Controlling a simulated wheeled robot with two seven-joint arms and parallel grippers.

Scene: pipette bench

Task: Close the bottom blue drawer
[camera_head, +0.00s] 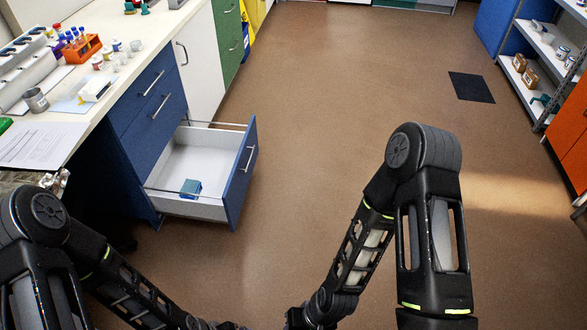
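The bottom blue drawer (241,178) is pulled well out of the cabinet under the bench. Its front faces right and carries a silver handle (249,158). Its white inside is open to view, and a small teal box (191,188) sits in it near the front corner. Two more blue drawer fronts (146,115) above it are shut. My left arm comes in at the lower left and my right arm at the lower right, both short of the drawer. The fingertips of both grippers are outside the picture at the bottom edge.
The white benchtop (128,78) at left holds an orange tube rack (82,50), several small bottles, a metal cup (36,99) and papers. A shelf unit (535,75) stands at the right. The brown floor between is clear, with a dark mat (471,87).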

